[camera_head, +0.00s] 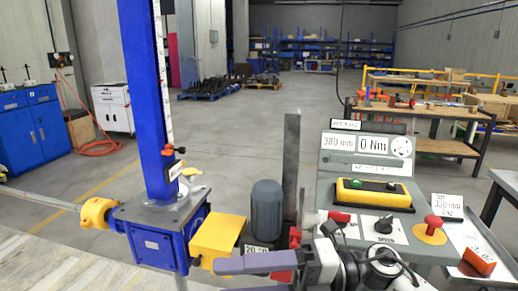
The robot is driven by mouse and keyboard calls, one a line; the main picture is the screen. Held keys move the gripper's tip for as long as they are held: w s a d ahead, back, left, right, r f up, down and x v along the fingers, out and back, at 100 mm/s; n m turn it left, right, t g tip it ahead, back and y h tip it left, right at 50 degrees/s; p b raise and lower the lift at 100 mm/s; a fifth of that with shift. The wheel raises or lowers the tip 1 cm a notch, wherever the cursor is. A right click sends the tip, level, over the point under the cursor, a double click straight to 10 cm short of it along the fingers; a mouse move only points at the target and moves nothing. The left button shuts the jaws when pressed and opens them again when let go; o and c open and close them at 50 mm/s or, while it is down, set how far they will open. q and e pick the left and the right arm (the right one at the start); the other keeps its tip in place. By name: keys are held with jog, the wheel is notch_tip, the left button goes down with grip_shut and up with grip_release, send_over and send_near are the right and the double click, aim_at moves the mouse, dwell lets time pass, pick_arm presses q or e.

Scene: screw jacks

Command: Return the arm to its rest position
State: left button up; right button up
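A screw jack stands at centre left, with a blue gearbox (158,235) and a tall blue column (143,90) with a scale strip. A yellow coupling (97,212) joins a grey shaft at its left, and a yellow block (217,238) is at its right. My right gripper (262,256) is low in the middle, in front of the control console (366,160). Red pads and a purple-grey bar show at it. I cannot tell whether its fingers are apart or hold anything. My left gripper is not in view.
The console reads 380 mm and 0 Nm; it has a yellow button box (374,194) and a red-handled switch (433,226). A grey motor (266,213) stands close behind my gripper. A tray (470,238) with a red box is at right. Open floor lies behind.

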jog(key=w+d+f+m+t+h, duration=0.2)
jog(key=d+f+m+t+h, duration=0.55)
jog(key=m, duration=0.75)
jog(key=w+d+f+m+t+h, duration=0.2)
jog(key=w+d+f+m+t, duration=0.15)
jog(key=f+m+t, duration=0.9)
jog(key=s+d+f+m+g+h, duration=0.3)
jog(key=s+d+f+m+g, duration=0.1)
jog(key=s+f, duration=0.5)
jog(key=s+d+f+m+g+h, duration=0.3)
jog(key=s+d+f+m+g, duration=0.2)
jog(key=s+f, duration=0.5)
jog(key=shift+s+d+f+m, duration=0.15)
jog(key=shift+s+f+m, duration=0.15)
jog(key=shift+s+m, duration=0.15)
jog(key=shift+w, duration=0.1)
